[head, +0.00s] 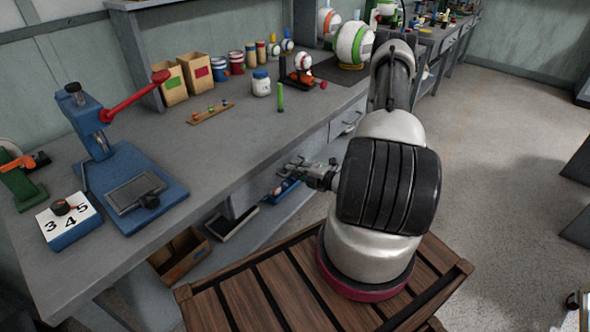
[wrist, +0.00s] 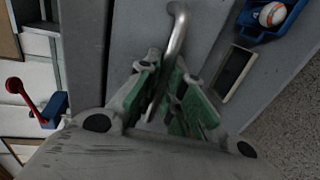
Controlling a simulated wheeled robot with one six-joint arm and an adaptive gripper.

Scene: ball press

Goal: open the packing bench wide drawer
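The packing bench (head: 235,145) has a wide drawer whose grey front (wrist: 125,35) fills the upper middle of the wrist view. Its bent metal bar handle (wrist: 177,32) runs down between my fingers. My gripper (wrist: 165,75) has green-padded fingers, one on each side of the bar, drawn in close to it, and looks shut on the handle. In the head view my gripper (head: 292,168) is at the drawer front under the bench top, where the handle is too small to make out. The drawer looks closed.
A smaller drawer with a handle (head: 350,122) is farther along the bench. Below are a blue bin with a ball (wrist: 272,14), a dark tray (wrist: 235,72) and a cardboard box (head: 180,255). A blue press with a red lever (head: 135,100) stands on top.

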